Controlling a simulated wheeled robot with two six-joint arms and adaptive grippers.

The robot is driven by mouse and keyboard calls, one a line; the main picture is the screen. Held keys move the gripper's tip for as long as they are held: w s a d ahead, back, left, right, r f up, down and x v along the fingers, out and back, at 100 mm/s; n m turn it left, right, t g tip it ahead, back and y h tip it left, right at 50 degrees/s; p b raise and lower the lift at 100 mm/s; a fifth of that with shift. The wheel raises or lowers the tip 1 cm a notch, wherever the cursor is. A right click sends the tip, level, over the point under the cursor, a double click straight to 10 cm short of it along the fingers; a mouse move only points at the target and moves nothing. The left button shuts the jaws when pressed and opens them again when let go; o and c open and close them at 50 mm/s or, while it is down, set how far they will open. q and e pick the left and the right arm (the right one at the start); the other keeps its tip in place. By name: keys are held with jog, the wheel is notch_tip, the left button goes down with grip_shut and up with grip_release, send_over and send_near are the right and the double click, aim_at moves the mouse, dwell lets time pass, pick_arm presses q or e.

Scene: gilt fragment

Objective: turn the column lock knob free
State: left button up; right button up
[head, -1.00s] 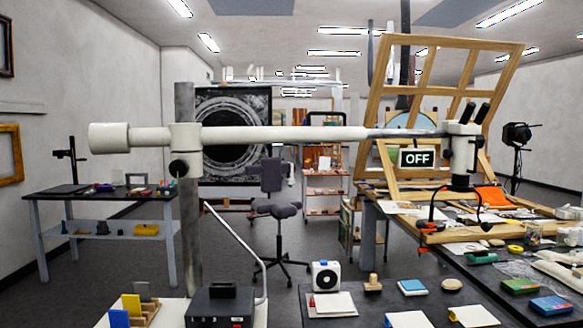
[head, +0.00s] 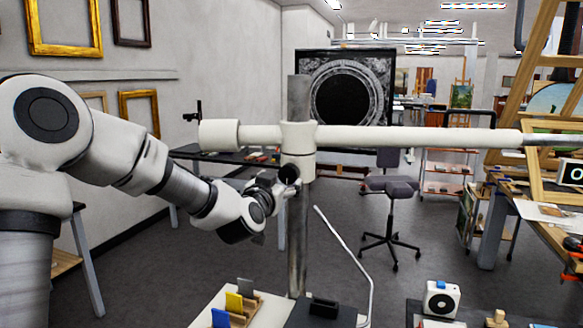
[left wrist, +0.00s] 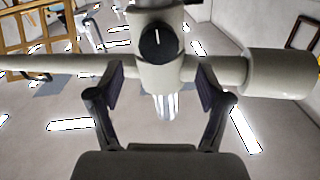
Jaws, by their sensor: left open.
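The column lock knob (head: 289,174) is a dark round knob on the white clamp sleeve (head: 298,140), where the white horizontal boom (head: 400,138) crosses the grey upright column (head: 297,245). In the left wrist view the black knob (left wrist: 162,43) faces me and bears a short white line, nearly upright in the picture. My left gripper (head: 285,189) reaches in from the left, close to the knob, and partly hides it in the head view. My right gripper is not in view.
A white bent rod (head: 345,248) rises right of the column. A black box (head: 322,307) and coloured cards (head: 234,302) stand at its foot. A wooden easel frame (head: 545,90) is at the right.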

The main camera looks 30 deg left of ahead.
aim_at(288, 174)
pick_arm(q)
jog(key=p+x, duration=0.2)
jog(key=x, duration=0.4)
jog(key=shift+w+f, duration=0.1)
jog(key=shift+w, duration=0.3)
jog(key=shift+w+a+f, duration=0.1)
jog(key=shift+c, duration=0.4)
jog(key=shift+s, duration=0.2)
jog(key=c, duration=1.1)
